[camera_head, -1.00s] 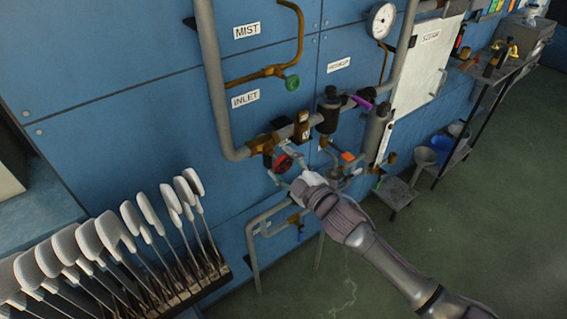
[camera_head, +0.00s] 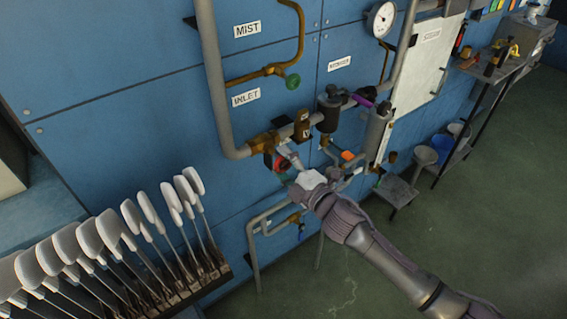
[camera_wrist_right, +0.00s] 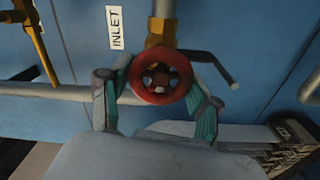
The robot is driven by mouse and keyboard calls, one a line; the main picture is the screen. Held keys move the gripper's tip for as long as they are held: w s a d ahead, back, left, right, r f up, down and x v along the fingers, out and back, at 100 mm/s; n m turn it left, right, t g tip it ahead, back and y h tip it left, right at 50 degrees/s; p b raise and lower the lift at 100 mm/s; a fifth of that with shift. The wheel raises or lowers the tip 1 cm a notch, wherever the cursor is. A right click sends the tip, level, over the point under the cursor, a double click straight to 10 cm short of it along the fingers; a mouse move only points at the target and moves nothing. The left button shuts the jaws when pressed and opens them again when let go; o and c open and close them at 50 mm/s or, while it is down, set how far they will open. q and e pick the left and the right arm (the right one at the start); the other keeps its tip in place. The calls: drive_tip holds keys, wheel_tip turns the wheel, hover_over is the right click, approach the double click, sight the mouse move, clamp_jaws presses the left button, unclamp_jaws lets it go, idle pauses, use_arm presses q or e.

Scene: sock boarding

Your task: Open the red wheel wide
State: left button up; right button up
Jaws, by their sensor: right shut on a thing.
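The red wheel (camera_wrist_right: 160,97) is a round handwheel with a spoked dark centre, on a brass valve (camera_wrist_right: 161,30) beside the INLET label. In the head view the red wheel (camera_head: 281,164) is partly hidden by my right gripper (camera_head: 284,163). In the right wrist view my right gripper (camera_wrist_right: 160,88) has a teal-padded finger on either side of the wheel's rim and is shut on it. My left gripper is not in view.
Grey pipes (camera_head: 222,110) run along the blue wall around the valve. A rack of white sock boards (camera_head: 105,230) stands at lower left. Buckets (camera_head: 425,156) and a side table (camera_head: 500,68) are at right. Open green floor lies below.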

drive_tip(key=shift+f, duration=0.2)
drive_tip(key=o, duration=1.1)
drive_tip(key=shift+r, duration=0.1)
drive_tip(key=shift+o, duration=0.2)
drive_tip(key=v, duration=1.2)
